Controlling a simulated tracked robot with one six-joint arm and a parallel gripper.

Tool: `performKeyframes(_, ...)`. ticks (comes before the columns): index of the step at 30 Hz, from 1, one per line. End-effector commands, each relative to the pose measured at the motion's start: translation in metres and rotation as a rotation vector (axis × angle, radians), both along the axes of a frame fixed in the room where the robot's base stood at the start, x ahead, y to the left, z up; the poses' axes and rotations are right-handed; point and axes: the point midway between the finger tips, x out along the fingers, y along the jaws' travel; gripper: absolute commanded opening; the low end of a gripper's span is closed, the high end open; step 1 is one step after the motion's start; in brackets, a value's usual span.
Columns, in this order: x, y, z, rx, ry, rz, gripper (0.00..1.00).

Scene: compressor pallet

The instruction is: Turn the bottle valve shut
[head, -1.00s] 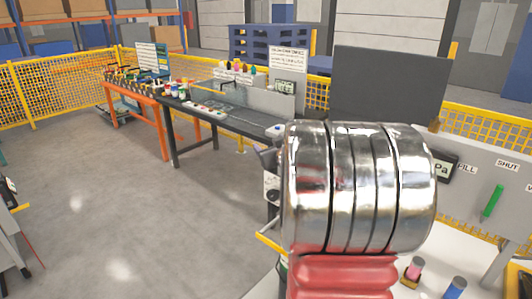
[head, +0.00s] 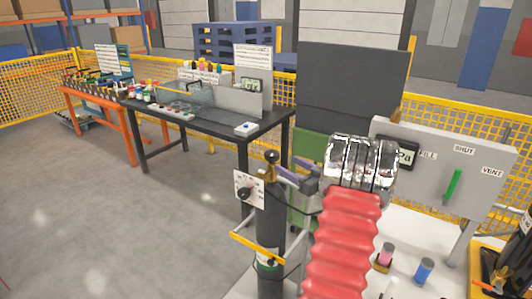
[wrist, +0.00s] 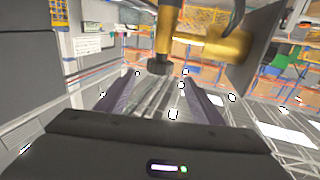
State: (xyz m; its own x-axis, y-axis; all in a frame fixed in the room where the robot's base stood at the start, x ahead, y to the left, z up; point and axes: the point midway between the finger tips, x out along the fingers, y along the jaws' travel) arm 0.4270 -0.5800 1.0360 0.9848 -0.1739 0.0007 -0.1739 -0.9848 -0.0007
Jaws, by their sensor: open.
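The black gas bottle (head: 269,225) stands upright left of my arm in the head view. Its brass valve (head: 270,172) with a dark knob (head: 271,156) is on top. My gripper (head: 281,164) reaches from the right, its purple fingers pointing left at the valve. In the wrist view the brass valve (wrist: 205,45) is close and large, with its dark knob (wrist: 160,68) pointing down the picture. My open gripper (wrist: 159,82) has one finger on each side of the knob's line, with nothing held. I cannot tell whether a finger touches the valve.
A yellow bar (head: 258,249) crosses the bottle lower down. On the right, a grey panel (head: 430,187) bears FILL, SHUT and VENT labels and a green lever (head: 453,187). A dark workbench (head: 205,125) stands behind.

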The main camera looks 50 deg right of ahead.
Motion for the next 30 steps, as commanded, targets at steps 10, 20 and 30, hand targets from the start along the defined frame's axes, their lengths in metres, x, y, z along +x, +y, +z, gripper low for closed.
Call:
performKeyframes(10,0.008,-0.001,0.000,-0.001,0.000,0.001,0.61)
performKeyframes(20,0.051,-0.008,0.000,-0.001,0.001,0.001,0.61)
performKeyframes(30,0.103,-0.018,0.000,0.000,0.001,0.000,0.61)
